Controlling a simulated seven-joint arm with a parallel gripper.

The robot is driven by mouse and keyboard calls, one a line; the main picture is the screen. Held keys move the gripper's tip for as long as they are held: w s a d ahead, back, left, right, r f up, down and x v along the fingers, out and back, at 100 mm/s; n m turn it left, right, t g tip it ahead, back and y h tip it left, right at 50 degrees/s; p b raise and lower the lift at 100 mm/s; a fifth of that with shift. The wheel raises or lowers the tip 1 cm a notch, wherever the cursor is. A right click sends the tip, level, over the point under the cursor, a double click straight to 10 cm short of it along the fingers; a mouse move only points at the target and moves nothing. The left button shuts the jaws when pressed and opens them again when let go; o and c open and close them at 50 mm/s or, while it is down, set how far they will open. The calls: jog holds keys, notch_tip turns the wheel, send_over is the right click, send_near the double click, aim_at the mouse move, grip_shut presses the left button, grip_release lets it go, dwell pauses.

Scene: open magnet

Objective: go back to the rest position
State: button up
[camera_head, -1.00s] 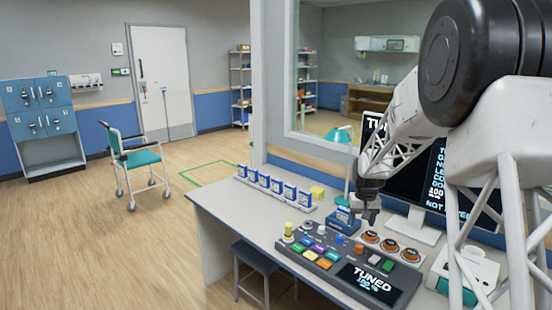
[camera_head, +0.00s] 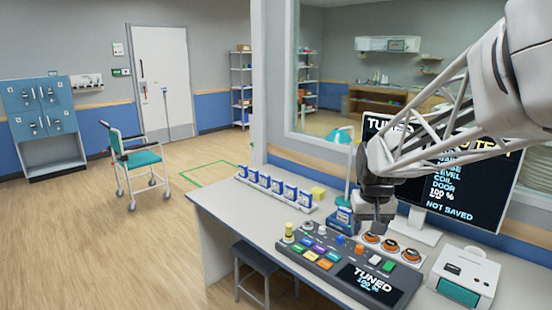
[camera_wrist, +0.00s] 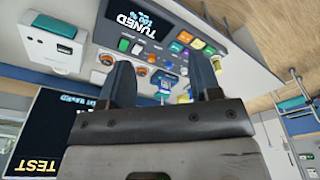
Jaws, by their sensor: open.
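My gripper (camera_head: 381,222) hangs above the desk in the head view, just behind the control console (camera_head: 333,262) and close to the orange knobs (camera_head: 391,246). In the wrist view its two dark fingers (camera_wrist: 165,82) stand apart with nothing between them. The console's small screen reads TUNED 100 %. The monitor (camera_head: 465,190) behind my arm reads TUNED, LEVEL, COIL, DOOR, 100 % and NOT SAVED; my arm covers part of its text.
A row of blue-and-white cards (camera_head: 272,187) stands on the desk's left. A blue holder (camera_head: 342,219) and a teal lamp (camera_head: 341,135) are close to my gripper. A white box (camera_head: 465,277) stands at right. A window (camera_head: 330,80) is behind.

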jog(key=s+a, duration=0.2)
jog(key=s, duration=1.1)
jog(key=s+a+t, duration=0.1)
jog(key=s+a, duration=0.1)
jog(key=s, duration=1.2)
jog(key=shift+f, duration=0.15)
dwell(0.7)
